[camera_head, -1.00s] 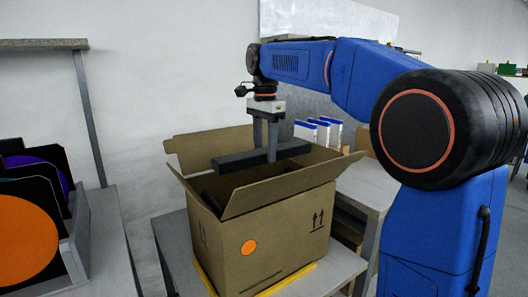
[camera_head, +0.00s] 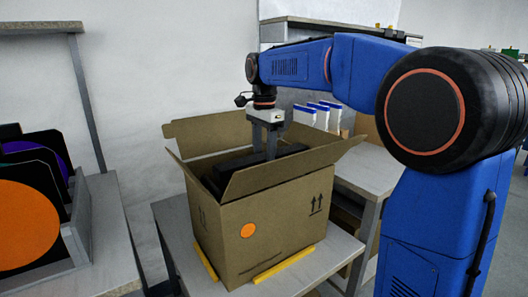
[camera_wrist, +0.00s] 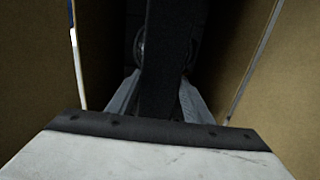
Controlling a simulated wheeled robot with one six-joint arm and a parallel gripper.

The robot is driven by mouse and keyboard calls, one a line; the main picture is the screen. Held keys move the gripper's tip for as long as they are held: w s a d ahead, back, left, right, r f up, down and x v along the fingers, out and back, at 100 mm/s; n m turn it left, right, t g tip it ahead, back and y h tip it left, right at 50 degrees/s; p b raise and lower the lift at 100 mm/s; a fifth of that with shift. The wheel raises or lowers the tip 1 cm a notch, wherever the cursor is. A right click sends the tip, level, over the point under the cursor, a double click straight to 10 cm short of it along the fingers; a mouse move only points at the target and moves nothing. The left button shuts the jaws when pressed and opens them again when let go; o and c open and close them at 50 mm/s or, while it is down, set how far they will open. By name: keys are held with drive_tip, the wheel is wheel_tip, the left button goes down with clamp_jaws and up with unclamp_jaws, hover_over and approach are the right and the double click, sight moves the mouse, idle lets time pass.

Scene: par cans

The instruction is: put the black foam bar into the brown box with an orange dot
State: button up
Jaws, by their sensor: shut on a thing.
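The brown box (camera_head: 278,222) stands with its flaps open, and an orange dot (camera_head: 248,231) shows on its front. My gripper (camera_head: 270,154) points down into the box's opening, its fingertips partly hidden by the front flap. It is shut on the black foam bar (camera_head: 233,160), which lies level between the flaps at the mouth of the box. In the wrist view the foam bar (camera_wrist: 164,60) runs between the two fingers, with brown cardboard on both sides. Dark things lie below the bar inside the box, too dim to make out.
The box rests on yellow strips (camera_head: 284,264) on a grey table (camera_head: 318,275). At left a rack (camera_head: 80,225) holds black panels with orange and purple discs (camera_head: 25,225). White and blue boxes (camera_head: 318,114) stand on a bench behind my arm.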

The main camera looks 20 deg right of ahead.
sight(264, 156)
drive_tip(key=o, duration=1.1)
drive_tip(key=shift+r, duration=0.1)
wheel_tip(264, 156, up, 17)
drive_tip(key=shift+r, duration=0.15)
drive_tip(key=shift+s, duration=0.1)
